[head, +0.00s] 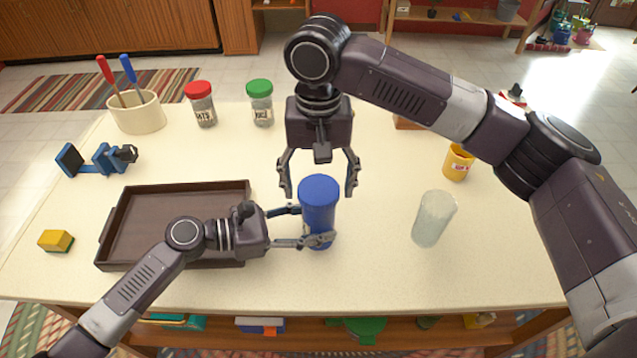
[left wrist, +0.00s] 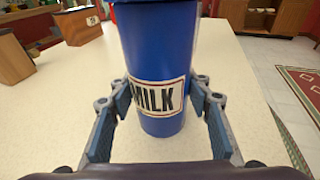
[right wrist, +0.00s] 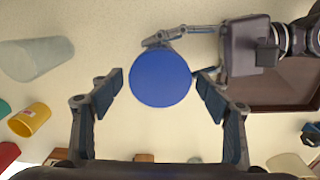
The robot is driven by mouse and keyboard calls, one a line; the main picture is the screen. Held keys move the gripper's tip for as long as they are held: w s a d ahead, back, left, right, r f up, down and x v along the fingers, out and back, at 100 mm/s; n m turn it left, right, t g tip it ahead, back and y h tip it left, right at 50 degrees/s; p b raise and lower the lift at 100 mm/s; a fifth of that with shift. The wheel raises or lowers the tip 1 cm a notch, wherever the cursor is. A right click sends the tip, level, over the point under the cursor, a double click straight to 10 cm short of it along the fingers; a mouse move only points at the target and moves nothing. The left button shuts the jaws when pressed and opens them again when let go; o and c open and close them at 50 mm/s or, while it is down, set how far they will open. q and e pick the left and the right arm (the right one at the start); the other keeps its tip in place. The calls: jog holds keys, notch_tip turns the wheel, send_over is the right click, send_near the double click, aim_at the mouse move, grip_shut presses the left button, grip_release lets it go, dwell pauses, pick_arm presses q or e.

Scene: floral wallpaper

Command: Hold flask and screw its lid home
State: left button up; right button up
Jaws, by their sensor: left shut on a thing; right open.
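The flask is a blue cylinder (head: 318,220) with a white label reading MILK, standing upright on the table. The left wrist view shows its body and label (left wrist: 157,97). A blue round lid (head: 319,189) sits on its top; the right wrist view shows the lid from above (right wrist: 160,80). I cannot tell how tightly the lid sits. My left gripper (head: 312,227) is shut on the flask low on its body, one finger on each side. My right gripper (head: 319,178) points down above the lid, open, with its fingers apart on either side and not touching it.
A brown tray (head: 118,232) lies left of the flask, under my left arm. A translucent cup (head: 434,219) and a yellow mug (head: 457,163) stand to the right. Red-lidded (head: 201,104) and green-lidded (head: 260,103) jars and a utensil pot (head: 137,113) stand at the back.

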jog(key=n, duration=1.1)
jog(key=shift+n, duration=0.3)
jog(key=c, duration=0.9)
jog(key=m, duration=1.2)
jog(key=shift+m, duration=0.4)
